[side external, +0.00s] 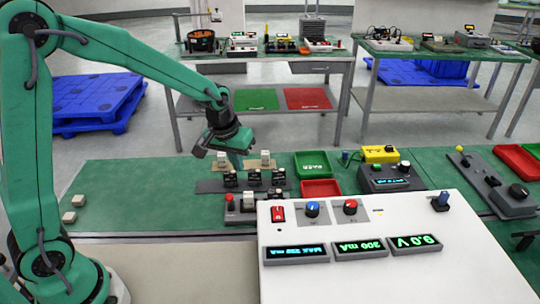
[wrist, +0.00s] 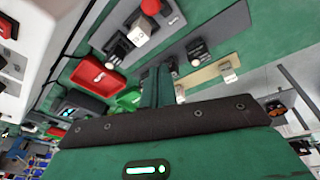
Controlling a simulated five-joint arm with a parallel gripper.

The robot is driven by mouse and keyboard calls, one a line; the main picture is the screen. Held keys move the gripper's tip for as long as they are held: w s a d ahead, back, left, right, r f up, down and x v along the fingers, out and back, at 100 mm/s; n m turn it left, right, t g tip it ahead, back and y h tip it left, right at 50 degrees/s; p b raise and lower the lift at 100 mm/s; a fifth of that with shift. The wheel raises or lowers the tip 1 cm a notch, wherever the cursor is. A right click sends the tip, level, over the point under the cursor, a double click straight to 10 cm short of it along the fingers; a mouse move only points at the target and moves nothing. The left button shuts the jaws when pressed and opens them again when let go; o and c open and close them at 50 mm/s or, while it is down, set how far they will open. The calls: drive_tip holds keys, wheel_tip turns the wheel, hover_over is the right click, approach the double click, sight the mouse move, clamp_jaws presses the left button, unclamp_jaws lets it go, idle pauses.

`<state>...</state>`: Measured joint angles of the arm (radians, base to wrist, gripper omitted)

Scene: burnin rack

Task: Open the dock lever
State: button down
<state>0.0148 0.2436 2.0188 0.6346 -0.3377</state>
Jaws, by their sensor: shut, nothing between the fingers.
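My gripper (side external: 236,162) is shut and empty, pointing down behind the row of black sockets (side external: 254,177). In the wrist view its green fingers (wrist: 157,86) are together, above the green mat. A lever with a red ball knob (side external: 230,197) stands on a small grey base in front of the sockets; its knob also shows at the top of the wrist view (wrist: 151,6). My gripper is apart from it. A second lever, with a yellow knob (side external: 459,149), stands on a grey unit at the right. I cannot tell which is the dock lever.
A white console (side external: 390,270) with lit displays fills the front right. A red tray (side external: 321,188) and a green tray (side external: 312,164) lie right of the sockets. Pale blocks (side external: 265,157) stand behind the sockets. The mat's left side is mostly clear.

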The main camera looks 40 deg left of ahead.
drive_tip(key=s+d+r, duration=0.3)
drive_tip(key=s+r, duration=0.2)
drive_tip(key=shift+d+r, duration=0.2)
drive_tip(key=shift+r, duration=0.1)
drive_tip(key=shift+s, duration=0.15)
idle(0.3)
drive_tip(key=s+a+r+m+t, duration=0.1)
drive_tip(key=s+a+r+m, duration=0.1)
drive_tip(key=s, duration=0.6)
drive_tip(key=s+a+r+m+t, duration=0.1)
drive_tip(key=s+a+r, duration=0.1)
drive_tip(key=s+r, duration=0.3)
drive_tip(key=s, duration=0.3)
drive_tip(key=shift+m+t, duration=0.4)
